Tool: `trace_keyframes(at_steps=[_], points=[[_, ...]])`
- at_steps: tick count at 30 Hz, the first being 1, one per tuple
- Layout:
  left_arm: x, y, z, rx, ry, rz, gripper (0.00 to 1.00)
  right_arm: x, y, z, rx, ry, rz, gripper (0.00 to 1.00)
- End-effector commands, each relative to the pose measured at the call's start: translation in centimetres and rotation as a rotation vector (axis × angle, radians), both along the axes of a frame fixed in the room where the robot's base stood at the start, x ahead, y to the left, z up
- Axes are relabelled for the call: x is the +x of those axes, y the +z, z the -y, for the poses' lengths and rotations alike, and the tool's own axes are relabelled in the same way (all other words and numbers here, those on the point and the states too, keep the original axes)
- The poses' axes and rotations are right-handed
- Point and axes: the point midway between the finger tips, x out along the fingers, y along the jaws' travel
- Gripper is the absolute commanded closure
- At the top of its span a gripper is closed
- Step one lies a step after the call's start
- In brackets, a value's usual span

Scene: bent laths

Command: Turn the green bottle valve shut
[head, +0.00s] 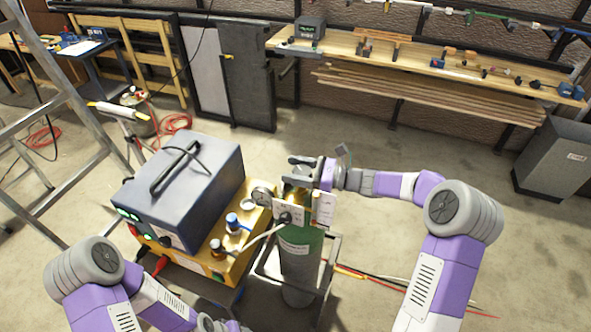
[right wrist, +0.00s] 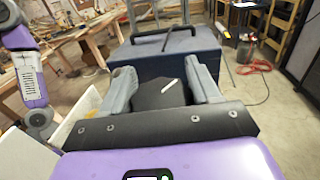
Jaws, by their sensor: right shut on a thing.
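The green bottle (head: 300,245) stands upright in the middle of the head view, with white labels, a gauge and a hose at its brass top. My right gripper (head: 304,172) reaches in from the right over the bottle's top and is shut on the valve there. In the right wrist view its two grey fingers (right wrist: 162,88) flank the dark valve knob (right wrist: 158,95), which has a white mark. In the head view the gripper largely hides the valve. My left arm shows at the lower left, but its gripper is outside the picture.
A dark blue machine with a handle (head: 185,185) sits on a yellow unit (head: 205,262) just left of the bottle. A metal frame (head: 335,262) surrounds the bottle's lower part. A ladder (head: 42,100) stands at left. A wooden bench (head: 420,62) runs along the back. Open floor lies behind the bottle.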

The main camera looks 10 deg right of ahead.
Motion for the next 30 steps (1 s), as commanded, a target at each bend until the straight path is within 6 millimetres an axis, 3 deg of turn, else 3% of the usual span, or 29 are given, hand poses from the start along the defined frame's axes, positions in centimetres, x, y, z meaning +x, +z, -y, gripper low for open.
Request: trace_keyframes(at_steps=[8, 21, 30], points=[[0.0, -1.0, 0.0, 0.0, 0.0, 0.0, 0.45, 0.1, -0.1, 0.1, 0.004, -0.083, 0.002, 0.69], [0.0, -5.7, 0.0, 0.0, 0.0, 0.0, 0.45, 0.5, -0.2, 0.3, 0.003, -0.367, 0.005, 0.69], [0.0, -5.9, 0.0, 0.0, 0.0, 0.0, 0.45, 0.6, 0.1, 0.4, 0.002, -0.394, 0.003, 0.69]])
